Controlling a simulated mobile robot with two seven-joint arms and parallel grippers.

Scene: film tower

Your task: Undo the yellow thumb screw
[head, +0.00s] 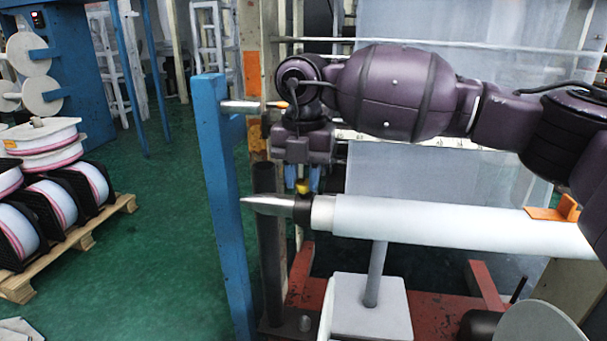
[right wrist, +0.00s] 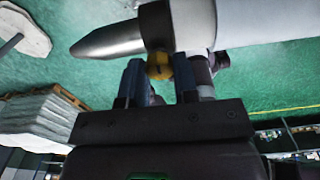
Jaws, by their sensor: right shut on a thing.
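The yellow thumb screw (head: 302,187) sits on top of a black collar (head: 302,210) near the pointed metal end of the shaft. In the right wrist view the screw (right wrist: 159,66) lies between the two blue fingers, against the dark collar (right wrist: 157,26). My right gripper (head: 302,182) points down from above, its blue fingers shut on the screw. It also shows in the right wrist view (right wrist: 160,75). The fingers partly hide the screw in the head view. My left gripper is not in view.
A white roll (head: 430,222) runs right from the collar. A blue post (head: 222,200) stands left of the shaft tip. A grey stand (head: 370,310) and red base (head: 440,315) are below. Spools on a pallet (head: 75,235) stand left, with clear green floor between.

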